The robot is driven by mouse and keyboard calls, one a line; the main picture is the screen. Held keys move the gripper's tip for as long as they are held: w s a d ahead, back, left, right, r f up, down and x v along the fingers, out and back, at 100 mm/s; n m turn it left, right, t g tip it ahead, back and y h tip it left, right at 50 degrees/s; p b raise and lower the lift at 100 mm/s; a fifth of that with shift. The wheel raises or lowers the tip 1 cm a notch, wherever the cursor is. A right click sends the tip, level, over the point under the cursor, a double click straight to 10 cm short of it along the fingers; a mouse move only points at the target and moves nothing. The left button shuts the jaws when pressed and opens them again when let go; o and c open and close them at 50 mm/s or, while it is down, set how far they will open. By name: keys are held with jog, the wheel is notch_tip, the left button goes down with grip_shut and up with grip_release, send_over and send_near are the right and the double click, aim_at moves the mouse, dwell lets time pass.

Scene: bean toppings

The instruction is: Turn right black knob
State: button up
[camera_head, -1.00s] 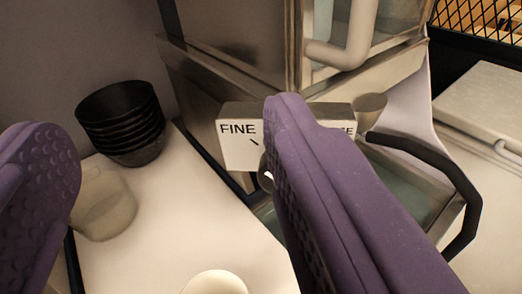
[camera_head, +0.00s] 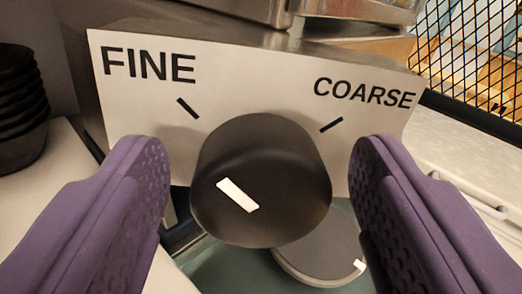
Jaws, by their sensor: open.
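A round black knob (camera_head: 265,170) with a white mark on its face is in the middle of the view. It sits in front of a pale panel (camera_head: 250,80) lettered FINE at left and COARSE at right, with a short black tick under each word. The knob's white mark slants from upper left to lower right. My gripper (camera_head: 262,185) is open, with one purple finger on each side of the knob. Gaps show between the fingers and the knob, and I see no contact.
A second round grey disc (camera_head: 320,255) with a white mark lies below and behind the knob. A stack of black bowls (camera_head: 18,105) stands at the far left. A black wire mesh (camera_head: 475,60) is at upper right. A pale counter (camera_head: 480,180) extends at right.

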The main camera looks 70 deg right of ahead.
jog(key=shift+c, duration=0.3)
jog(key=c, duration=1)
jog(key=shift+m, duration=0.3)
jog(key=m+b, duration=0.2)
jog(key=m, duration=0.1)
jog(key=shift+s+f, duration=0.1)
jog(key=m+b, duration=0.3)
jog(key=m, duration=0.1)
jog(key=shift+m, duration=0.4)
jog(key=m+b, duration=0.3)
jog(key=m, duration=0.1)
jog(key=shift+f+y, duration=0.1)
jog(key=shift+y, duration=0.3)
jog(key=shift+s+m+t+b, duration=0.1)
jog(key=shift+m+t+b, duration=0.3)
jog(key=shift+m+b, duration=1.7)
jog(key=shift+m, duration=0.4)
